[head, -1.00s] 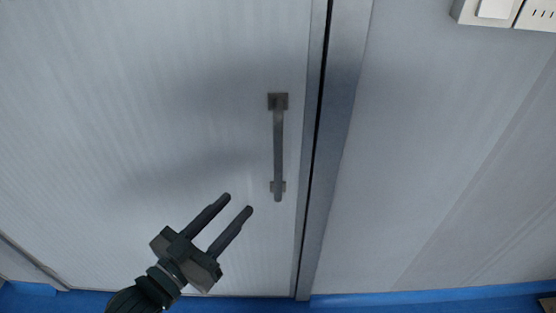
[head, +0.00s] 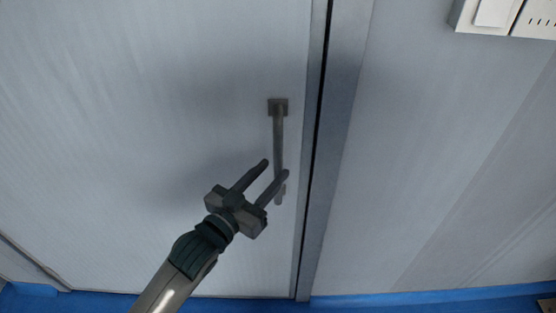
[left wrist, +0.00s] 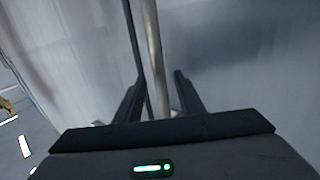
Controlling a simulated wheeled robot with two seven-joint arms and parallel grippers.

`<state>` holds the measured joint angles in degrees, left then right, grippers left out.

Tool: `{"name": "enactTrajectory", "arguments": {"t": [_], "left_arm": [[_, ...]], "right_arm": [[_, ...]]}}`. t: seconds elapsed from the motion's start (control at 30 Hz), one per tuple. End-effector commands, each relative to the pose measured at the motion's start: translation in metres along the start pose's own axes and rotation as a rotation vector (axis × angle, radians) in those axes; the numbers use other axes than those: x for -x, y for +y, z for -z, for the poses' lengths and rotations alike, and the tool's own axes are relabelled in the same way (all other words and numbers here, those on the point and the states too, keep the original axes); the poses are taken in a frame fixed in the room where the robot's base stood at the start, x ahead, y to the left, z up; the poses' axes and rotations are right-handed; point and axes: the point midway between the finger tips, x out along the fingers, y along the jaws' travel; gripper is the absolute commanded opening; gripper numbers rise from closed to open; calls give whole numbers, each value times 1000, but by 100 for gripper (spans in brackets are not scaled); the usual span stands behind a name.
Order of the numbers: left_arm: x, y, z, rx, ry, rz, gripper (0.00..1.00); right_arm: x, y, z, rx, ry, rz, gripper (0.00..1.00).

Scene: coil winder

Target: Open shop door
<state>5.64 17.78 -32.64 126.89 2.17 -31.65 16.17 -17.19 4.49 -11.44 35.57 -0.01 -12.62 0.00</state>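The shop door (head: 150,120) is a pale grey panel that looks shut against its frame (head: 325,150). A dark grey vertical bar handle (head: 279,135) is mounted near the door's right edge. My left gripper (head: 276,168) is open at the lower part of the handle, its fingers pointing up and right. In the left wrist view the handle (left wrist: 154,55) runs down between the two open fingers (left wrist: 157,88). I cannot tell whether either finger touches it. The gripper partly hides the handle's lower end. My right gripper is not in view.
A white switch plate (head: 490,14) is on the wall (head: 430,140) at the upper right. A blue floor strip (head: 420,303) runs along the bottom. The wall right of the frame is clear below the switches.

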Motion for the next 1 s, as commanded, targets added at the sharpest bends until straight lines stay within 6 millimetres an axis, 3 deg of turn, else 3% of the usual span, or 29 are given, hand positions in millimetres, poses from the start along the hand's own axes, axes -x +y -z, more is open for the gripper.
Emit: {"name": "enactTrajectory", "arguments": {"t": [0.1, 0.3, 0.67, 0.83, 1.0], "left_arm": [[-18, 0, 2, 0, -1, 0, 36], [-33, 1, 1, 1, 0, -1, 36], [-36, 0, 0, 1, 0, -1, 36], [-36, 0, 0, 1, 0, -1, 0], [-36, 0, 0, 1, 0, -1, 0]], "right_arm": [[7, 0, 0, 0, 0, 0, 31], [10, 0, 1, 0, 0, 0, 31], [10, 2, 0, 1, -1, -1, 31], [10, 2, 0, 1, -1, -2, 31], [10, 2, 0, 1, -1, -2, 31]]}}
